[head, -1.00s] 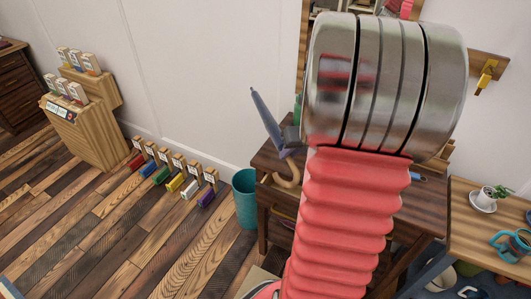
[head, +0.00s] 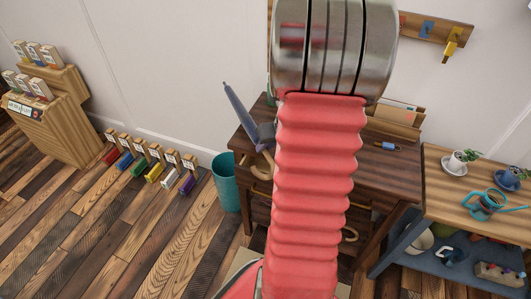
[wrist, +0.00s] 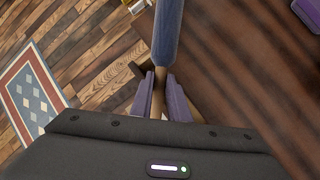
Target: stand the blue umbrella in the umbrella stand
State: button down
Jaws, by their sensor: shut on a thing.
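The blue umbrella (head: 237,108) is in the head view, left of my red arm. It is tilted, with its tip up and to the left and its curved wooden handle (head: 262,169) below. In the wrist view, the purple fingers of my gripper (wrist: 160,95) close around the wooden shaft, below the blue umbrella cloth (wrist: 168,30). A teal cylindrical bin (head: 226,183) stands on the floor left of the desk; I cannot tell whether it is the umbrella stand.
A dark wooden desk (head: 384,178) stands behind my arm. A lighter table (head: 450,185) with cups and a plant is at right. Several coloured blocks (head: 155,172) line the floor near the wall. A wooden display stand (head: 60,125) is at left. The left floor is open.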

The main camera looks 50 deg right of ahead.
jog(key=shift+f, duration=1.85)
jog(key=c, duration=1.7)
grip_release()
jog(key=shift+f, duration=0.1)
jog(key=v, duration=1.2)
jog(key=shift+w+a, duration=0.1)
